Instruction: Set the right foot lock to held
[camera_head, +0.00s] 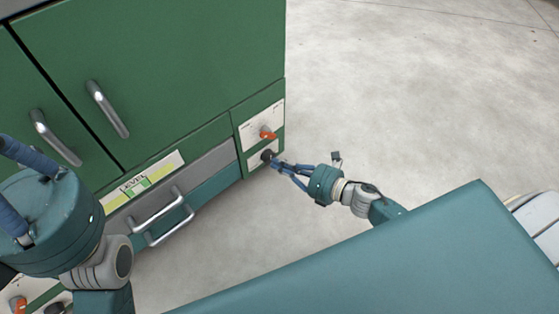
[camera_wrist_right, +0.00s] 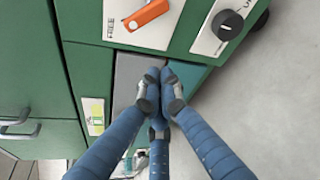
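The right foot lock is an orange lever (camera_head: 267,133) on a white plate at the low right corner of the green cabinet. In the right wrist view the orange lever (camera_wrist_right: 147,13) lies slanted at the top, with the word FREE beside its lower left end; the other label is not legible. My right gripper (camera_head: 277,162) is just below the lever, close to a black knob (camera_head: 267,155). In the wrist view my right gripper (camera_wrist_right: 162,90) has its blue fingers together, with nothing seen between them, apart from the lever. My left gripper (camera_head: 8,185) is cut off by the frame's left edge.
The black knob (camera_wrist_right: 228,24) sits on a second white plate beside the lever. A drawer with a metal handle (camera_head: 162,218) and a LEVEL gauge (camera_head: 140,181) are left of it. Another orange lever (camera_head: 17,303) shows at lower left. The concrete floor right of the cabinet is clear.

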